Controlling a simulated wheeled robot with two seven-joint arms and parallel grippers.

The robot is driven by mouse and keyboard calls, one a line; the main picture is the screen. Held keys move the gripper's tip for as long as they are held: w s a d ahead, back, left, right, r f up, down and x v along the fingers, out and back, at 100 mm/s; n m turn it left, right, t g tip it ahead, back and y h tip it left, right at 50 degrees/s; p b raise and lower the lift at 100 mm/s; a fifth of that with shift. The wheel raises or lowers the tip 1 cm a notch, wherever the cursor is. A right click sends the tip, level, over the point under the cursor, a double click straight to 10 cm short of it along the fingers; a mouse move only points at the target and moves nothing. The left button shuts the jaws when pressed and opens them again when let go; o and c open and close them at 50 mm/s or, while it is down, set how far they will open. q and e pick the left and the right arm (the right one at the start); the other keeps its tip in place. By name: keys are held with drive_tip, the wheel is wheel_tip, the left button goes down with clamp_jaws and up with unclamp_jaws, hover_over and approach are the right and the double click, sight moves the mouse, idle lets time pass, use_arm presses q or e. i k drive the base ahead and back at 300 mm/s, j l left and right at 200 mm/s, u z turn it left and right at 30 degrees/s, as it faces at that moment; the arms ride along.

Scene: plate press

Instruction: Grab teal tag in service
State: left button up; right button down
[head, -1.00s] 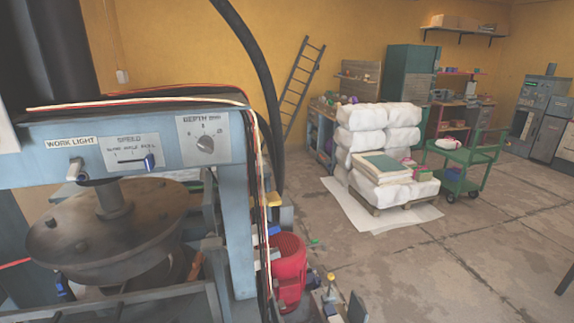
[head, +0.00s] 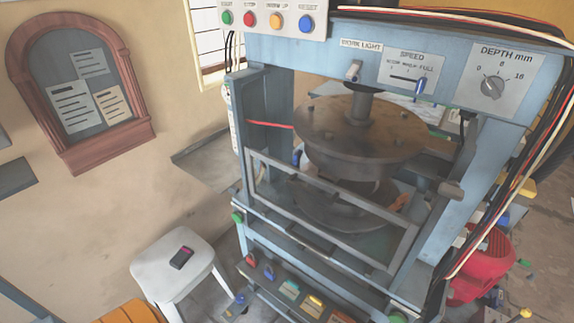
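The blue press (head: 258,210) stands at centre right with a dark round plate (head: 360,130) inside its frame. A rack low on its front holds several small coloured pieces. One of them, near the middle, looks teal or green (head: 289,288) and may be the teal tag; it is too small to read. A yellow piece (head: 315,300) lies just right of it, and blue (head: 268,272) and red (head: 251,259) pieces lie left of it. Neither of my grippers shows in the head view.
A white stool (head: 165,258) with a dark handheld device (head: 181,257) on it stands left of the press. An arched notice board (head: 60,60) hangs on the left wall. Some floor shows between stool and press.

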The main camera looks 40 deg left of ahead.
sight(289, 289)
drive_tip(key=u, duration=1)
